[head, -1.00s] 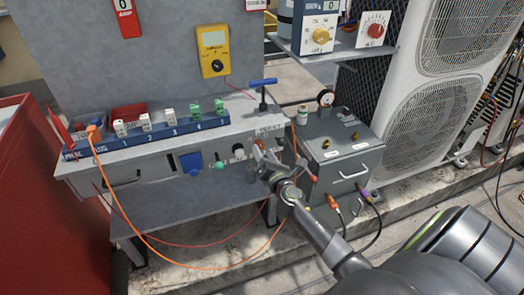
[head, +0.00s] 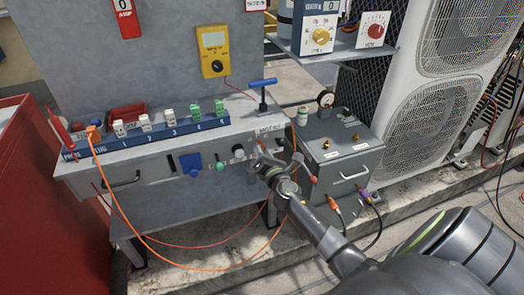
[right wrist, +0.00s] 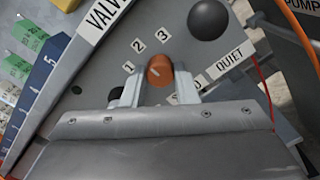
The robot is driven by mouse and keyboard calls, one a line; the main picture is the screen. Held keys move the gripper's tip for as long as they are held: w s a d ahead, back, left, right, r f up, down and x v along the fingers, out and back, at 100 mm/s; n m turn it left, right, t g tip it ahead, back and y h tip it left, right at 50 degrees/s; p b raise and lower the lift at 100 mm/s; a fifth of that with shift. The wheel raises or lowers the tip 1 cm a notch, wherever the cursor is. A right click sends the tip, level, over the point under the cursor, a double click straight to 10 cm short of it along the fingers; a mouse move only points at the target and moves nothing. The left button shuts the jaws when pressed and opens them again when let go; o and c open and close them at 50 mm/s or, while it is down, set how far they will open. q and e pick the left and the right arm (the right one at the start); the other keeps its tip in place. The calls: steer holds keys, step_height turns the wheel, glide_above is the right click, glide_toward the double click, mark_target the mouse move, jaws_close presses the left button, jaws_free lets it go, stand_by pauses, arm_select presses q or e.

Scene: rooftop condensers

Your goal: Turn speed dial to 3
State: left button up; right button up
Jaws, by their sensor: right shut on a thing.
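The speed dial (right wrist: 160,68) is a round orange-brown knob on the grey bench front, seen between my fingers in the right wrist view. Number labels 1, 2 and 3 lie along its upper left side. A small pale mark shows on the knob; I cannot tell which number it points to. My right gripper (right wrist: 157,88) is shut on the dial, one finger on either side. In the head view my right gripper (head: 270,161) is at the right end of the bench front and hides most of the dial. My left gripper is out of view.
A black ball knob (right wrist: 208,19) and a QUIET label (right wrist: 233,55) are close to the dial. A grey box (head: 343,160) stands at right.

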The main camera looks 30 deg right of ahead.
steer(key=shift+f+m, duration=0.1)
steer(key=shift+m, duration=0.3)
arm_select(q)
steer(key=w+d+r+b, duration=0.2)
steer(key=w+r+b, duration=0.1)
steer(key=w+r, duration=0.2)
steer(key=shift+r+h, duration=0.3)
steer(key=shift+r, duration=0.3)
arm_select(e)
steer(key=shift+m, duration=4.2)
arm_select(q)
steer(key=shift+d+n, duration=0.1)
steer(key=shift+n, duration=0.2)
arm_select(e)
steer(key=o, duration=1)
